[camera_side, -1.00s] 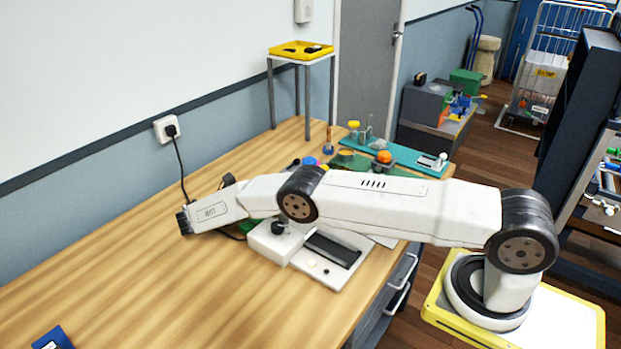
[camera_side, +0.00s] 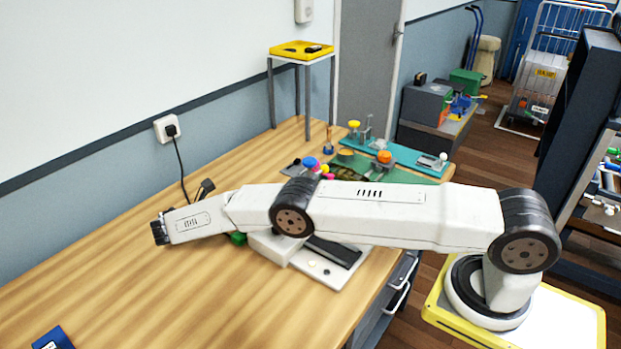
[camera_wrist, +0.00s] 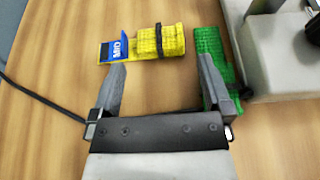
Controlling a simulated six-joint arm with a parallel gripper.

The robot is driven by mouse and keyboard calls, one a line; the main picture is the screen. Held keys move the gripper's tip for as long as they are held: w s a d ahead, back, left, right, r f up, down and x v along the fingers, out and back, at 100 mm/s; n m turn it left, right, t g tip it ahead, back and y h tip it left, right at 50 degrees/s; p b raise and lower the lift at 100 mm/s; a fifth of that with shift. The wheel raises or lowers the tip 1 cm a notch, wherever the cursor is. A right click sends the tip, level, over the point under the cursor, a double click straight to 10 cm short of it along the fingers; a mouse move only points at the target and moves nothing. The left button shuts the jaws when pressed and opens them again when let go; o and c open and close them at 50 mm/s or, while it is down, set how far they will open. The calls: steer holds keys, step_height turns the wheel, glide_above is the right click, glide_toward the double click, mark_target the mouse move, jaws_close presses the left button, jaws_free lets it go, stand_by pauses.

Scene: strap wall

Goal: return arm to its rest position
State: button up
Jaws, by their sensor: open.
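My gripper (camera_wrist: 160,85) is open in the wrist view, with bare table between its two dark fingers. In the side view my gripper (camera_side: 160,230) is at the left end of my outstretched arm, over the wooden table (camera_side: 130,285). A yellow strap bundle (camera_wrist: 160,42) with a blue label lies beyond the fingertips, apart from them. A green strap bundle (camera_wrist: 210,65) lies just beside the right finger; whether they touch I cannot tell. A little green (camera_side: 238,238) shows under my arm in the side view.
A white device (camera_side: 330,270) stands under my arm near the table's front edge. A wall socket (camera_side: 168,128) with a black cable is behind. A teal tray (camera_side: 410,158) and a yellow-topped stand (camera_side: 300,52) are at the back.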

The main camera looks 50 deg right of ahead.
steer(key=shift+a+r, duration=0.45)
steer(key=shift+a, duration=0.15)
steer(key=shift+w, duration=0.1)
steer(key=shift+d+r+m+y, duration=0.4)
steer(key=shift+d+r+y, duration=0.1)
steer(key=shift+r+y, duration=0.2)
steer(key=shift+s+d+r+m+y, duration=0.25)
steer(key=shift+r+m+y, duration=0.05)
steer(key=shift+r+y, duration=0.2)
steer(key=shift+s+d+r+m+y, duration=0.25)
steer(key=shift+r+m+y, duration=0.1)
steer(key=shift+y, duration=0.15)
steer(key=s+r+m+y, duration=0.2)
steer(key=s, duration=0.2)
steer(key=s+d+r+m+y, duration=0.1)
steer(key=s+r+m+y, duration=0.1)
steer(key=s, duration=0.2)
steer(key=s+r+m+y, duration=0.2)
steer(key=s+m, duration=0.1)
steer(key=s, duration=0.2)
steer(key=shift+d+r+y, duration=0.3)
steer(key=shift+r+y, duration=0.05)
steer(key=shift+y, duration=0.05)
steer(key=s+r+m+t+y, duration=0.2)
steer(key=s+m, duration=0.7)
steer(key=s, duration=0.8)
steer(key=shift+s+d+r+y, duration=0.15)
steer(key=shift+s+y, duration=0.25)
steer(key=shift+y, duration=0.3)
